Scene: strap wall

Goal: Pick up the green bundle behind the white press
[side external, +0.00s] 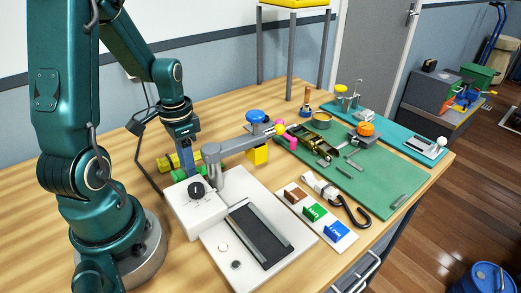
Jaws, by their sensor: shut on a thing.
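The green bundle (180,175) lies on the table just behind the white press (199,216), whose body hides its lower part. My gripper (188,164) reaches down from above, behind the press, and is shut on the green bundle. The fingertips are small and partly hidden, so the exact grip is hard to see. The bundle looks to be at table height; I cannot tell whether it is clear of the surface.
A yellow bundle (165,163) lies close behind the green one. Colored cards (315,212) and a green mat (375,180) lie further right.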

